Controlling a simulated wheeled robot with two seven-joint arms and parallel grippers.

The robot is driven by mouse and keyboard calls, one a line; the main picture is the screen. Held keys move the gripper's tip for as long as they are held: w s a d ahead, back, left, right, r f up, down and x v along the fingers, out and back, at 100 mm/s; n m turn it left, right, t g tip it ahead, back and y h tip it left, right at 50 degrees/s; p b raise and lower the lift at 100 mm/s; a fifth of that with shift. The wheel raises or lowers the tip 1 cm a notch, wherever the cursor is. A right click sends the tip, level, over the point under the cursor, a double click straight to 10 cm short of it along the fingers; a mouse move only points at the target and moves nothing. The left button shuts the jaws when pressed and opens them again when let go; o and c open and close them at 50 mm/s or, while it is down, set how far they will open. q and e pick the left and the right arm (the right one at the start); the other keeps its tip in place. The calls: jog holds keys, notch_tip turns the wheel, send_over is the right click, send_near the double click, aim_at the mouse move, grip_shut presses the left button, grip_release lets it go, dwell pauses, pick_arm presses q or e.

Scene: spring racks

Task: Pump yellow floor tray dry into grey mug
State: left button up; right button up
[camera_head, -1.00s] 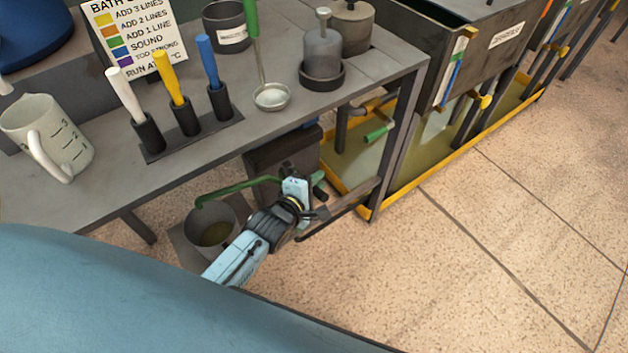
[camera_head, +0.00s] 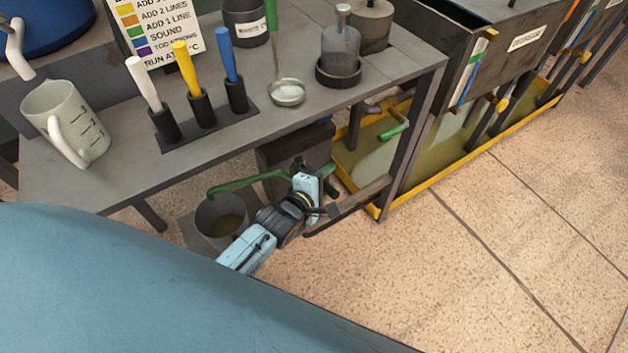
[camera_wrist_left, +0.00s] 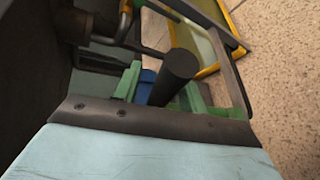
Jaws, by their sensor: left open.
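The yellow floor tray (camera_head: 440,178) lies under the racks at the right and holds murky olive liquid with a pale patch. The grey mug (camera_head: 207,224) stands low under the bench with olive liquid inside. A green spout (camera_head: 240,184) from the dark pump box (camera_head: 290,155) ends above the mug. My left gripper (camera_head: 322,190) is beside the pump box, right of the mug. In the left wrist view its green fingers (camera_wrist_left: 160,88) are apart, with a dark round handle (camera_wrist_left: 180,72) showing between them; I cannot tell whether they touch it. My right gripper is out of view.
The bench (camera_head: 300,118) above carries a measuring jug (camera_head: 66,122), a rack of coloured handles (camera_head: 200,122), a ladle (camera_head: 286,92) and lidded pots. A bench leg (camera_head: 412,150) and low rail stand near my gripper. Tiled floor at right is clear.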

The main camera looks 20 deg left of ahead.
pick_arm(q)
jog(key=p+v, duration=0.3)
jog(key=v, duration=1)
jog(key=shift+p, duration=0.35)
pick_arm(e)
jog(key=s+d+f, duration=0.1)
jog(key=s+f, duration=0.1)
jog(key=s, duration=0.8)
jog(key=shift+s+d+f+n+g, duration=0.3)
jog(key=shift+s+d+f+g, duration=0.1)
